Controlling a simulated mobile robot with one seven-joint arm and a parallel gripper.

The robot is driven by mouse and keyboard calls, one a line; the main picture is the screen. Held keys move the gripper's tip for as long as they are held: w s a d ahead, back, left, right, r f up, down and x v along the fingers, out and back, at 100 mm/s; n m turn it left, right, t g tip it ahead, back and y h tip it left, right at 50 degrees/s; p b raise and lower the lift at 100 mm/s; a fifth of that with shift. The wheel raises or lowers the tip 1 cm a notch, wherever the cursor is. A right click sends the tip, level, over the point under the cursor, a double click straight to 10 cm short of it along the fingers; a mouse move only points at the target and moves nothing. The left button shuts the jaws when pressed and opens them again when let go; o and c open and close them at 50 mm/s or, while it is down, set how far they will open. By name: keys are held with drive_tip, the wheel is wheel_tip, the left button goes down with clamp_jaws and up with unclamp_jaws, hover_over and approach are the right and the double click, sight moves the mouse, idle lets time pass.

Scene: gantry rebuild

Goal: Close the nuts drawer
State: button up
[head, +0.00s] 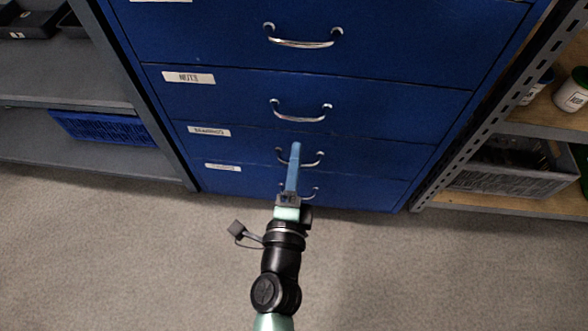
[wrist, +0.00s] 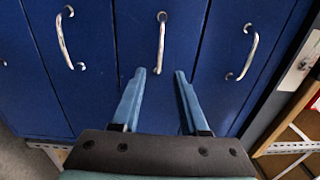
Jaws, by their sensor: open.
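The nuts drawer (head: 235,98) is a blue drawer front with a white label reading NUTS (head: 189,77) and a silver bow handle (head: 300,112). Its front looks about level with its neighbours, and no drawer inside shows; I cannot tell if a small gap remains. My gripper (head: 295,148) is pictured over the handle of the drawer below. In the wrist view my gripper (wrist: 160,73) is open and empty, its two blue fingers pointing at a middle handle (wrist: 161,42), apart from it. I cannot tell which drawer that handle belongs to.
More blue drawers with handles lie above and below in the cabinet (head: 400,30). Grey shelving with a blue crate (head: 103,128) stands at left. A rack with a grey crate (head: 510,165) and white tub (head: 572,90) stands at right. The carpet floor (head: 130,250) in front is clear.

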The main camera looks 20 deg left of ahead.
drive_tip(key=shift+v, duration=1)
drive_tip(key=w+r+n+t+y+p, duration=0.1)
drive_tip(key=w+r+n+t+p, duration=0.15)
drive_tip(key=r, duration=0.95)
drive_tip(key=w+r+n+t+y+p, duration=0.15)
drive_tip(key=r+n, duration=0.25)
drive_tip(key=r, duration=0.7)
drive_tip(key=w+r+n+t+p, duration=0.1)
drive_tip(key=w+r+n+p, duration=0.15)
drive_tip(key=r, duration=0.95)
drive_tip(key=s+d+r+n+t+h+p, duration=0.2)
drive_tip(key=s+d+r, duration=0.15)
drive_tip(key=r, duration=0.65)
drive_tip(key=s+d+r+n+t+h+p, duration=0.1)
drive_tip(key=s+d+r+n+h+p, duration=0.3)
drive_tip(key=r, duration=0.6)
drive_tip(key=s+d+r+t+h, duration=0.15)
drive_tip(key=d+r, duration=0.35)
drive_tip(key=r, duration=0.6)
wheel_tip(320, 180, up, 37)
drive_tip(key=p, duration=3.7)
drive_tip(key=shift+s+d, duration=0.15)
drive_tip(key=shift+s, duration=0.15)
